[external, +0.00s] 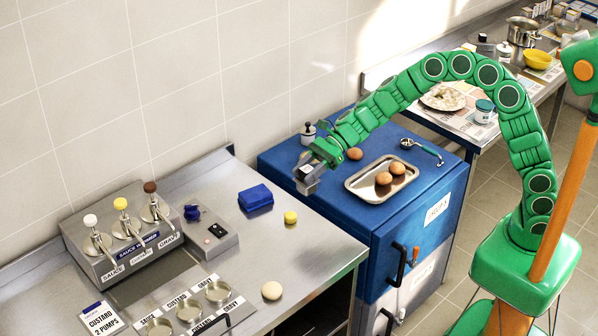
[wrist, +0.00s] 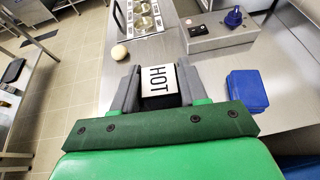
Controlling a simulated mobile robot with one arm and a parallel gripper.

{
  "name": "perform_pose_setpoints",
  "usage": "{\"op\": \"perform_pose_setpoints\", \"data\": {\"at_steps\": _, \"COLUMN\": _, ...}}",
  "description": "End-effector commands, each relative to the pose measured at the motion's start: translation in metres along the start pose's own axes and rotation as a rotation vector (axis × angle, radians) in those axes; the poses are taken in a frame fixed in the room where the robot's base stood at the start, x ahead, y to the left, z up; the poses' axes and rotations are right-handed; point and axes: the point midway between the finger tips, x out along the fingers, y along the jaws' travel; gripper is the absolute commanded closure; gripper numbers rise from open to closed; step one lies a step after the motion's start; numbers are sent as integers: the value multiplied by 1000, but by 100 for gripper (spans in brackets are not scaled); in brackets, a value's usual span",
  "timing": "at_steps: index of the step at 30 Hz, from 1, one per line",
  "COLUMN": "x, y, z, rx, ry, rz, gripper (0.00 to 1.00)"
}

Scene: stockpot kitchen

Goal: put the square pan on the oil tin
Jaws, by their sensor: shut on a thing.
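My gripper (external: 306,183) is shut on a small block labelled HOT; its fingers also show in the wrist view (wrist: 156,88). The block (wrist: 159,80) has a white labelled face and a dark part, and sits between the two grey fingers. In the external view the gripper hangs in the air near the left edge of the blue cabinet, and the held block is mostly hidden and too small to read. I cannot make out a square pan or an oil tin for certain in either view.
The steel counter (external: 318,235) holds a sauce pump unit (external: 140,265), a switch box (external: 217,240), a blue block (external: 254,197), a yellow piece (external: 291,217) and a pale ball (external: 272,290).

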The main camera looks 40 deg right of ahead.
Motion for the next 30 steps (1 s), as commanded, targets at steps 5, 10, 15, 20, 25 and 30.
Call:
{"op": "perform_pose_setpoints", "data": {"at_steps": 5, "x": -49, "y": -33, "z": -18, "rx": 26, "ry": -2, "rz": -63, "gripper": 95}}
{"op": "perform_pose_setpoints", "data": {"at_steps": 10, "x": -94, "y": -57, "z": -36, "rx": 48, "ry": -2, "rz": -119, "gripper": 95}}
{"op": "perform_pose_setpoints", "data": {"at_steps": 15, "x": -139, "y": -77, "z": -54, "rx": 70, "ry": -2, "rz": -172, "gripper": 95}}
{"op": "perform_pose_setpoints", "data": {"at_steps": 20, "x": -182, "y": -92, "z": -71, "rx": 92, "ry": -3, "rz": -224, "gripper": 95}}
{"op": "perform_pose_setpoints", "data": {"at_steps": 25, "x": -222, "y": -103, "z": -87, "rx": 110, "ry": -4, "rz": -270, "gripper": 95}}
{"op": "perform_pose_setpoints", "data": {"at_steps": 30, "x": -247, "y": -108, "z": -98, "rx": 122, "ry": -3, "rz": -299, "gripper": 95}}
